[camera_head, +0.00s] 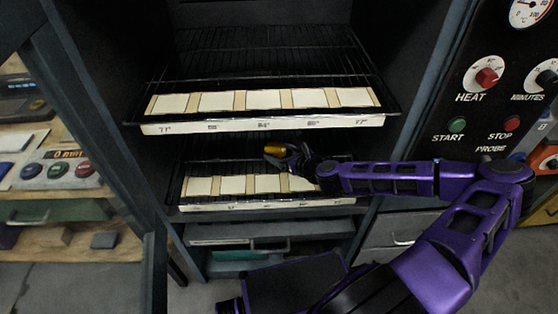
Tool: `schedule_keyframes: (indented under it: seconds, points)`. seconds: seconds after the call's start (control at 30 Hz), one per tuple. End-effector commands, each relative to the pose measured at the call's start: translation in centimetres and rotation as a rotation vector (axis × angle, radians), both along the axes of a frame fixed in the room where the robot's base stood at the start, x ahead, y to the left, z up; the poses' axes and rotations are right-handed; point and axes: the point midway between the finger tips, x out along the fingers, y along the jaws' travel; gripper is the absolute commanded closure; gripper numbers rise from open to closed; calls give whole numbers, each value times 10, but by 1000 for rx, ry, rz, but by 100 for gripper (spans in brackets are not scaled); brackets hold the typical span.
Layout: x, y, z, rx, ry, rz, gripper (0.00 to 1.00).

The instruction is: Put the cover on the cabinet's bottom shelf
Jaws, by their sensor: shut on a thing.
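The cabinet (376,205) stands open in front of me with two wire shelves. Its bottom shelf (178,170) has a row of pale tiles along the front and a white label strip. My gripper (280,153) reaches inside from the right, between the upper and bottom shelves. It is shut on a small yellow-orange piece (274,150), which I take to be the cover. The piece shows above the bottom shelf, behind the tiles. I cannot tell whether it touches the shelf rack. My gripper hides part of the piece and my arm hides the right of the shelf.
The upper shelf (150,103) carries another tile row and hangs close above my gripper. Drawers (215,233) lie below the bottom shelf. A control panel (480,125) with knobs is at the right. A workbench with buttons (60,170) stands left. Rack left of my gripper looks clear.

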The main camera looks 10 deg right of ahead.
Motion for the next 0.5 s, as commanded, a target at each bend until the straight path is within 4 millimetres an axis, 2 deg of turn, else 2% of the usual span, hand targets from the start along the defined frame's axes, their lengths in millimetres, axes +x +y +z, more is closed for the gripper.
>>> schedule_keyframes:
  seconds: [0.3, 0.5]
  points:
    - [0, 1, -37, 1, -1, 1, 84]
    - [0, 0, -37, 0, -1, 1, 84]
